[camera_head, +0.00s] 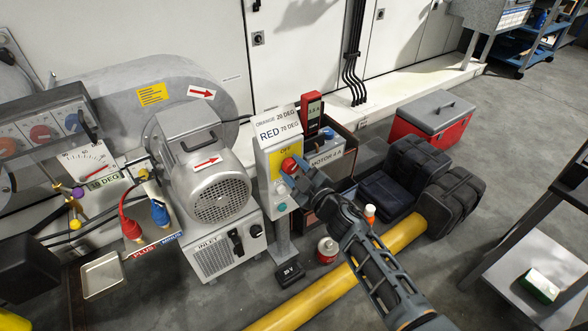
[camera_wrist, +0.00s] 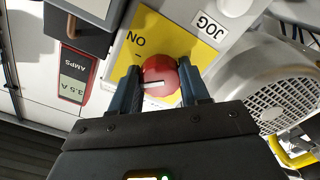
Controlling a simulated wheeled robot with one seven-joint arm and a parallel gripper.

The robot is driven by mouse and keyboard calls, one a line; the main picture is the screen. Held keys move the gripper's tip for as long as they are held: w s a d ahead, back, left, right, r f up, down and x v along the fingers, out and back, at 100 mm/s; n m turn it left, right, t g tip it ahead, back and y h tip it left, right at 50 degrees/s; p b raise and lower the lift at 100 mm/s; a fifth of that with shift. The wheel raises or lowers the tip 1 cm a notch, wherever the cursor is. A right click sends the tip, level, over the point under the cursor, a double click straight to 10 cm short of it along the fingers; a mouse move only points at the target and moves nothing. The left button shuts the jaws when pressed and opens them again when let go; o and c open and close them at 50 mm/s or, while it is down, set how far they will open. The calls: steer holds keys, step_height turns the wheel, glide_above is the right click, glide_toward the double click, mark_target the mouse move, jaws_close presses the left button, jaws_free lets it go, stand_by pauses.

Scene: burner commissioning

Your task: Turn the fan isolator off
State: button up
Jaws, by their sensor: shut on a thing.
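The fan isolator's red rotary knob (camera_head: 288,165) sits on a yellow plate (camera_head: 277,160) on an upright grey box. The plate reads "OFF" above the knob in the head view. In the wrist view the red knob (camera_wrist: 160,72) has a white pointer bar lying roughly sideways, and "ON" is printed on the yellow plate (camera_wrist: 136,40) to its upper left. My gripper (camera_wrist: 159,80) is shut on the knob, one finger on each side. In the head view my gripper (camera_head: 293,174) covers the knob's lower right. The "OFF" label is hidden in the wrist view.
The fan motor (camera_head: 212,185) stands close left of the isolator box. A "MOTOR 2 A" box (camera_head: 328,155) and a red device (camera_head: 312,113) stand behind it. A yellow pipe (camera_head: 345,270) crosses the floor below my arm. Black cases (camera_head: 395,185) lie to the right.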

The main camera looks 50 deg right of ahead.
steer(key=n, duration=0.5)
steer(key=shift+n+b, duration=0.3)
steer(key=shift+r+n+b, duration=0.1)
steer(key=shift+n+b, duration=0.25)
steer(key=shift+n, duration=1.85)
steer(key=o, duration=1.1)
steer(key=shift+c, duration=0.2)
steer(key=shift+s, duration=0.1)
steer(key=v, duration=0.7)
steer(key=shift+s, duration=0.3)
